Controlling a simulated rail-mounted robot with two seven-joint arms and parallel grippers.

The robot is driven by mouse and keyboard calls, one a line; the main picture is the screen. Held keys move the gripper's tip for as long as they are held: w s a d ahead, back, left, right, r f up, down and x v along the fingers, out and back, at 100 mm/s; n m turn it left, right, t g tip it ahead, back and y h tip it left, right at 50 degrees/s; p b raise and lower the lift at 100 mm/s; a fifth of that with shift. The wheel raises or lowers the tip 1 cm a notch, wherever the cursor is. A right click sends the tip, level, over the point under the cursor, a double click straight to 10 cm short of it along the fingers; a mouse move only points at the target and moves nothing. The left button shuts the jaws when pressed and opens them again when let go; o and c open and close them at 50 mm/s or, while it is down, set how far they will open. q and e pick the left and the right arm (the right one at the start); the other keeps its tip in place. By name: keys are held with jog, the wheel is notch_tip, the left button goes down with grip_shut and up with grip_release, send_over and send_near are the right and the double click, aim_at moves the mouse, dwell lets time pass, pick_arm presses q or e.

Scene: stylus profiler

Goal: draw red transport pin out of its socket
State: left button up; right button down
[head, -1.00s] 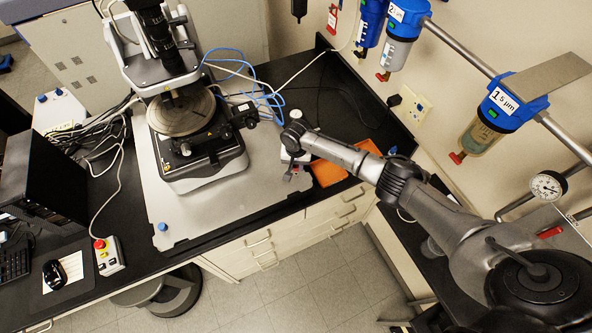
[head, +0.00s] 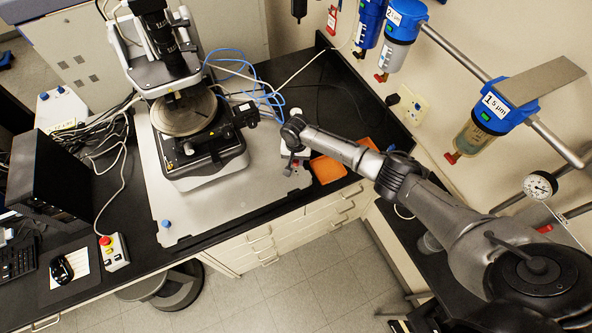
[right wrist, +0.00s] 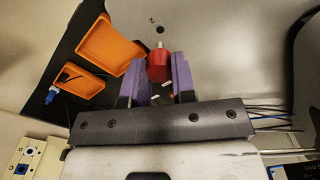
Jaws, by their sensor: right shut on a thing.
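The red transport pin (right wrist: 158,68) is between the purple fingers of my right gripper (right wrist: 158,76) in the right wrist view. The gripper is shut on it. A pale metal end of the pin shows beyond the red body, pointing toward a small dark hole (right wrist: 161,30) in the grey base plate (right wrist: 215,50). I cannot tell whether that hole is its socket. In the head view my right gripper (head: 290,167) is small over the right edge of the base plate (head: 200,215), with a trace of red beside it. My left gripper is out of view.
The profiler (head: 190,135) stands on the plate, left of my right arm. Orange trays (head: 327,169) lie right of the gripper. Blue cables (head: 262,90) run behind. Filter housings (head: 500,105) and pipes line the right wall. The plate's front is mostly clear.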

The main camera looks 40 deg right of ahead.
jog(key=shift+r+p, duration=1.55)
jog(key=shift+r, duration=0.95)
